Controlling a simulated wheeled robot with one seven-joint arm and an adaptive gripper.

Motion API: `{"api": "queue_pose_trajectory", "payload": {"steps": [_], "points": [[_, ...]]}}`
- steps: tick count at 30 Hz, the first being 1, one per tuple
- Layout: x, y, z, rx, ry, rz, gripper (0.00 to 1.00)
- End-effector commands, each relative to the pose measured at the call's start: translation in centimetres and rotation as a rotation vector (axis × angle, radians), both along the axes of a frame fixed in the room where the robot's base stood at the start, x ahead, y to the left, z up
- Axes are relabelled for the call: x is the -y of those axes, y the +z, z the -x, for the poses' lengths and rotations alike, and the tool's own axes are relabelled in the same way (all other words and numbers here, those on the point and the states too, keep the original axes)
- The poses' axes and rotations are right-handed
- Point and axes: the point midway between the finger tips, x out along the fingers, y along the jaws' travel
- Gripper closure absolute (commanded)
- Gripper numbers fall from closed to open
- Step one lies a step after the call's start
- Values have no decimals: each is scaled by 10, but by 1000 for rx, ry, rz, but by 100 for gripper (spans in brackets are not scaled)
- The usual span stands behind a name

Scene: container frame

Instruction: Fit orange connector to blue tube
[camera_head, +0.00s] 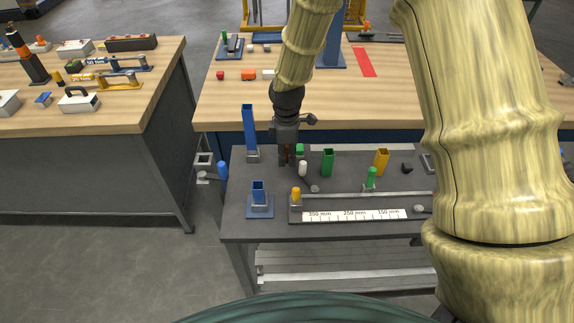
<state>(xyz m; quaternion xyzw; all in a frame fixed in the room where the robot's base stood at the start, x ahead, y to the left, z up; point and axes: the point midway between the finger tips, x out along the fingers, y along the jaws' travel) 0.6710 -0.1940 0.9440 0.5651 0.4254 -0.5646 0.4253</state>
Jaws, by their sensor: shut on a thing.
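My gripper (287,157) points down over the back left of the dark grey bench. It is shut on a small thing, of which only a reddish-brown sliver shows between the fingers. I cannot tell whether this is the orange connector. A tall blue tube (249,128) stands upright in a grey holder, left of my gripper and apart from it. A shorter blue square tube (258,189) stands on a blue base at the bench's front left. A yellow-orange square tube (381,161) stands to the right. A small orange-yellow capped piece (296,193) is at the left end of the ruler fixture.
A green square tube (327,162), a small green block (300,149) and a white piece (303,168) stand close right of my gripper. The ruler fixture (355,215) lies along the bench front. A blue-capped piece (222,170) sits off the left edge. A wooden table (225,115) is behind.

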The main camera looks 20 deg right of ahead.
Motion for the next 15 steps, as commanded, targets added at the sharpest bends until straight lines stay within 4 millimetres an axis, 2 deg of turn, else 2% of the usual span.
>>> {"api": "queue_pose_trajectory", "payload": {"steps": [4, 11, 15], "points": [[0, 18, 0, 2, 0, 0, 91], [-1, 35, 1, 0, 0, 0, 91], [-10, 47, 7, 0, 2, 1, 91]]}}
